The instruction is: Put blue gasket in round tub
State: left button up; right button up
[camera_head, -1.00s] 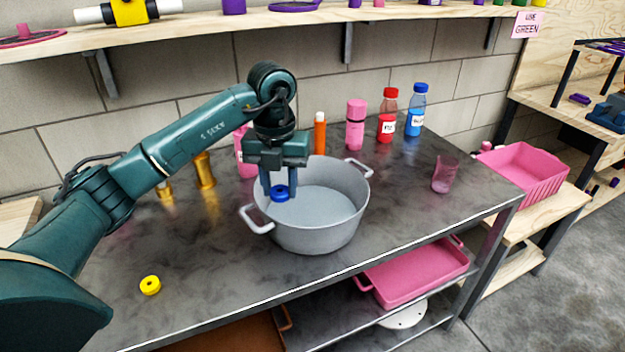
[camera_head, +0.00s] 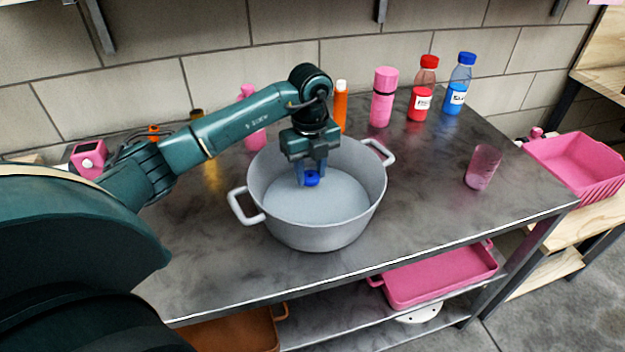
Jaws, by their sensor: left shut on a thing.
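The round tub (camera_head: 318,235) is a grey pot with two side handles, standing on the dark metal table. My left gripper (camera_head: 311,178) points down inside the tub's opening, below the rim level in the picture. It is shut on the blue gasket (camera_head: 312,180), a small blue ring at its fingertips. The gasket appears above the tub's pale floor; I cannot tell whether it touches it. My right gripper is not in view.
Behind the tub stand an orange bottle (camera_head: 340,108), a pink bottle (camera_head: 383,98), a red-capped bottle (camera_head: 421,95) and a blue-capped bottle (camera_head: 458,85). A pink translucent cup (camera_head: 482,167) stands at right. A pink tray (camera_head: 440,275) lies on the lower shelf. The table front is clear.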

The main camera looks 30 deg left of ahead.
aim_at(311, 175)
pick_arm(q)
jog(key=shift+f, duration=2.05)
jog(key=shift+f, duration=0.1)
jog(key=o, duration=1)
jog(key=shift+c, duration=0.2)
notch_tip(311, 175, up, 12)
jog(key=shift+r, duration=0.15)
